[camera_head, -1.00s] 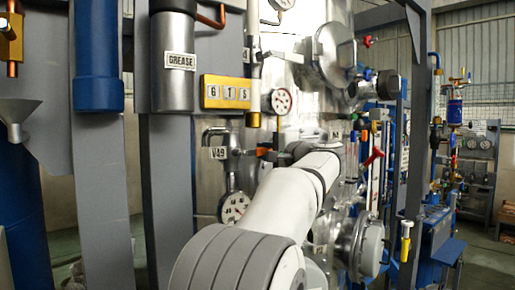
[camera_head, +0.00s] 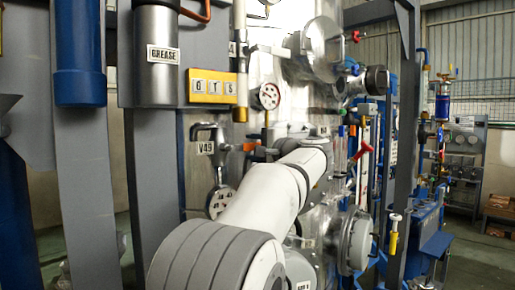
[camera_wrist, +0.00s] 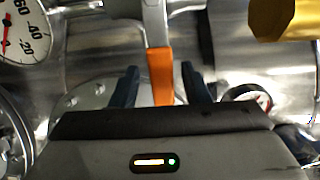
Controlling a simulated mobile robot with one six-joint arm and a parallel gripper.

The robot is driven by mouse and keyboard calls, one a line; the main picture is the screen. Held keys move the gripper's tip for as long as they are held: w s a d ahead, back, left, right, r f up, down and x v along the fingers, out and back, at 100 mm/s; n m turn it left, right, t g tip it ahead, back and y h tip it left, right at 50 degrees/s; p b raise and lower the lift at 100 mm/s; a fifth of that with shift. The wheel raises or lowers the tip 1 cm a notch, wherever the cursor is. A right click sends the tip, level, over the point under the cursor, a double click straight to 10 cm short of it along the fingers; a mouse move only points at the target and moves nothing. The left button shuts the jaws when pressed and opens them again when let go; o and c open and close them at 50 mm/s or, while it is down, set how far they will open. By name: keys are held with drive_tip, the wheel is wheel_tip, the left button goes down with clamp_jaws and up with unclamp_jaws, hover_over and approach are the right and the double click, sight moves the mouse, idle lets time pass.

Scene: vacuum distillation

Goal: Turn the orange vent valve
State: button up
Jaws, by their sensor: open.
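The orange vent valve handle (camera_wrist: 161,76) hangs down from a metal stem in the wrist view, a flat orange grip with its lower end close to my gripper body. My gripper (camera_wrist: 160,70) is open, with one dark finger on each side of the orange handle and a visible gap on both sides. In the head view only a small orange piece of the handle (camera_head: 250,146) shows, to the right of the V49 label. My forearm and wrist cover much of the area around it, and the fingers are hard to make out there.
A dial gauge (camera_wrist: 20,32) is at the upper left of the wrist view, and a brass-coloured part (camera_wrist: 284,18) at the upper right. In the head view, a gauge (camera_head: 268,96) sits above the valve, and a red-handled valve (camera_head: 362,150) is right of my arm.

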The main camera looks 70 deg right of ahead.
drive_tip(key=b+v, duration=0.2)
drive_tip(key=v, duration=0.5)
drive_tip(key=shift+s+a, duration=0.25)
drive_tip(key=shift+s, duration=0.05)
